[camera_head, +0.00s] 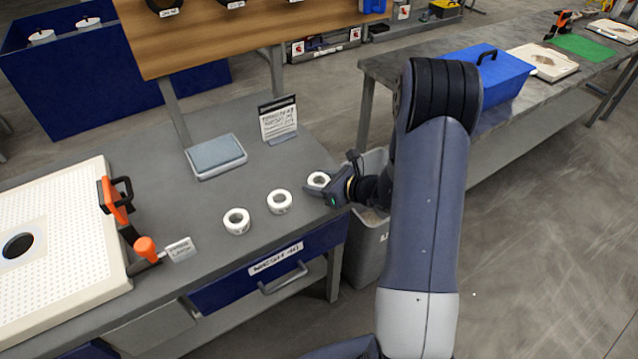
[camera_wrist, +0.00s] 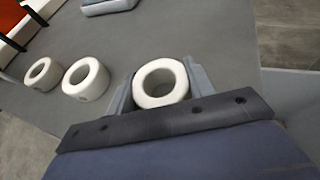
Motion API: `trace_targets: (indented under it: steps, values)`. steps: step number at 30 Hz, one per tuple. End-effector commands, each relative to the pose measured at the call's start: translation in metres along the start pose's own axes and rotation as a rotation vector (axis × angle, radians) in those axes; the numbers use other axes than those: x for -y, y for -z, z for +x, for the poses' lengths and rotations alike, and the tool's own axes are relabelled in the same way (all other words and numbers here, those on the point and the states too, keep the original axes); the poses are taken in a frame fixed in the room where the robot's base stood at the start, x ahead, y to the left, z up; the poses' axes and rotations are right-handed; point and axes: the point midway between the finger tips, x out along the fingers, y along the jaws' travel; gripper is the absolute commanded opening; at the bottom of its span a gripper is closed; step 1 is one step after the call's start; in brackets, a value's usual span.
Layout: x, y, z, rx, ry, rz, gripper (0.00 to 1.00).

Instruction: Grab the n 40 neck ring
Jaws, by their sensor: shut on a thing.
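Three white neck rings stand in a row on the grey bench (camera_head: 90,140). In the head view the left ring (camera_head: 237,221) and the middle ring (camera_head: 280,201) are free of my gripper. The right ring (camera_head: 318,179) is at my gripper (camera_head: 322,186), near the bench's right edge. In the wrist view this ring (camera_wrist: 162,84) sits between the two grey fingers of my gripper (camera_wrist: 160,88), which is shut on it. The other two rings (camera_wrist: 86,79) show to its left. No label on the rings is readable, so I cannot tell which is n 40.
A white perforated plate (camera_head: 60,240) with an orange clamp (camera_head: 116,200) is at left. A grey bin (camera_head: 366,245) stands beside the bench's right end.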

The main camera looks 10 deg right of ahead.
Motion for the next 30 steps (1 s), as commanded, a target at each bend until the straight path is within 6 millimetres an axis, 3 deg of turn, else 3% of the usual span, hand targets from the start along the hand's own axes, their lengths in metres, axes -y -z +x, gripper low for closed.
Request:
trace_targets:
  steps: [5, 14, 30]
  values:
    - [0.000, 0.000, 0.000, 0.000, 0.000, 0.000, 0.28]
    - [0.000, -0.004, -0.001, 0.001, 0.000, -0.001, 0.28]
    - [0.000, -0.079, -0.033, 0.002, 0.001, -0.004, 0.28]
